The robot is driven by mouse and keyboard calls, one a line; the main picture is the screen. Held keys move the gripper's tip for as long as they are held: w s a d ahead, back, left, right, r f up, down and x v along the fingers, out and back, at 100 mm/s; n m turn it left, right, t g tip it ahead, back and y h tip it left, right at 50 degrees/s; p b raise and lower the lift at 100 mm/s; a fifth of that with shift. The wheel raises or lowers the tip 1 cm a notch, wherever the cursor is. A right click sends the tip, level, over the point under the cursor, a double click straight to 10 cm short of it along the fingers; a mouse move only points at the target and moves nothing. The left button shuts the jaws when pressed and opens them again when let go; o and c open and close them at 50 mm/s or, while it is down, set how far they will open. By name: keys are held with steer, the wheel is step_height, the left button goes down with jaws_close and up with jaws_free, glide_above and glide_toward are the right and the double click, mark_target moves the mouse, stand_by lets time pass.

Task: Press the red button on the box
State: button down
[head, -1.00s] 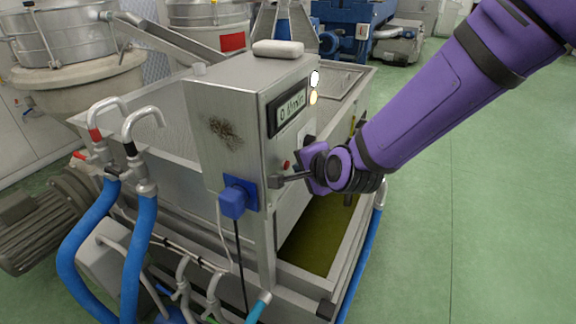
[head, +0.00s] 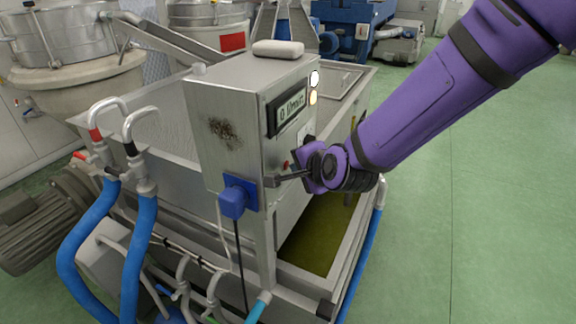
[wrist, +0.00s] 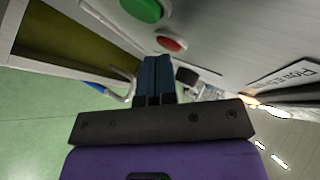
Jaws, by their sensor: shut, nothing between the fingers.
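The metal box (head: 226,105) stands at the near end of the machine, with a display on its right-hand face. In the wrist view, the round red button (wrist: 170,44) is on the pale panel, just beyond and slightly right of my fingertips. In the head view, only a small red spot of the button (head: 286,164) shows beside my purple hand. My gripper (wrist: 154,62) is shut and empty, with its dark blue fingers together. It is close to the panel; I cannot tell whether the tips touch it.
A green button (wrist: 143,8) is beside the red one, and a black knob (wrist: 187,76) is right of my fingers. A blue plug (head: 234,200) is low on the box. Below is an open trough with olive-green contents (head: 312,245). Clear green floor (head: 480,220) lies right.

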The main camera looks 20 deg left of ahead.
stand_by(0.5)
steer(key=shift+d, duration=0.7)
steer(key=shift+s+d, duration=0.2)
steer(key=shift+d, duration=2.3)
steer(key=d+r+n+h, duration=0.25)
steer(key=d+r, duration=0.45)
steer(key=d, duration=0.5)
steer(key=d+r+n+h, duration=0.2)
steer(key=d+r+h, duration=0.35)
steer(key=d, duration=0.75)
steer(key=s+d+r+n+g, duration=0.1)
steer(key=s+d+r, duration=0.2)
steer(key=s+d, duration=0.5)
steer(key=s+d+r+n+g+h, duration=0.1)
steer(key=s+d+r, duration=0.3)
steer(key=s+d, duration=0.5)
steer(key=shift+s+d+r, duration=0.2)
steer(key=shift+s+r, duration=0.1)
steer(key=shift+s, duration=0.6)
